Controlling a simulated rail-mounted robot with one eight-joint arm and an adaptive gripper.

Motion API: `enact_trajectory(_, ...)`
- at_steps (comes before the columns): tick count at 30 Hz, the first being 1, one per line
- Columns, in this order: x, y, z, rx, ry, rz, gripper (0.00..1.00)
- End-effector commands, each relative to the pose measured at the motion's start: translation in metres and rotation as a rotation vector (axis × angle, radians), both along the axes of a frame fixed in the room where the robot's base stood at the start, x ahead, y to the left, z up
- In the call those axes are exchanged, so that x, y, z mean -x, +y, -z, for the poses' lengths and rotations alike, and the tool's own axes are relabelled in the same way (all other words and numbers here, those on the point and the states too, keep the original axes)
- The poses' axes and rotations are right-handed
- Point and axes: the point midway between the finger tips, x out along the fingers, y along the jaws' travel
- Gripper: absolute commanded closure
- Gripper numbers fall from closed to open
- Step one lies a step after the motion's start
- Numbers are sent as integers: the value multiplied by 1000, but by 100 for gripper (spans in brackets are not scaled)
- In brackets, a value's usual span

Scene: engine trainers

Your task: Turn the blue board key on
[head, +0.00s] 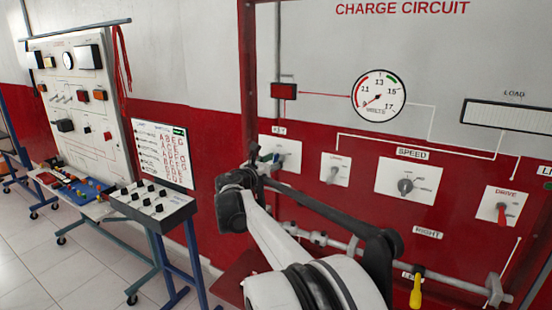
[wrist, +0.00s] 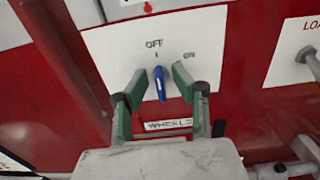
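The blue key (wrist: 159,84) sits in a white plate (wrist: 118,50) marked OFF and ON, in the middle of the wrist view. It stands nearly upright, its top toward the small mark under OFF. ON is printed to the upper right. My gripper (wrist: 159,72) has its two green fingers on either side of the key, with a visible gap on each side. It is open and not clasping the key. In the head view my gripper (head: 268,159) is at the white plate (head: 291,152) labelled KEY; the arm partly covers that plate, and the key is hard to make out.
The red and white charge circuit board carries a volt gauge (head: 378,97), a speed knob (head: 405,186) and a red drive switch (head: 501,214). A pale bar runs along its lower part, near my arm. Another trainer board (head: 78,110) and a control box (head: 152,203) stand at left.

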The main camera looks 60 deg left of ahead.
Motion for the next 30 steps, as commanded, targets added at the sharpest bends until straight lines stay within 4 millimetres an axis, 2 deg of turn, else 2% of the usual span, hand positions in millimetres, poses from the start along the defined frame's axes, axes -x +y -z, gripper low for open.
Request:
enact_trajectory(11,-5,3,0,0,0,0,74)
enact_trajectory(18,-5,2,0,0,0,0,100)
enact_trajectory(30,-5,2,1,-28,15,0,100)
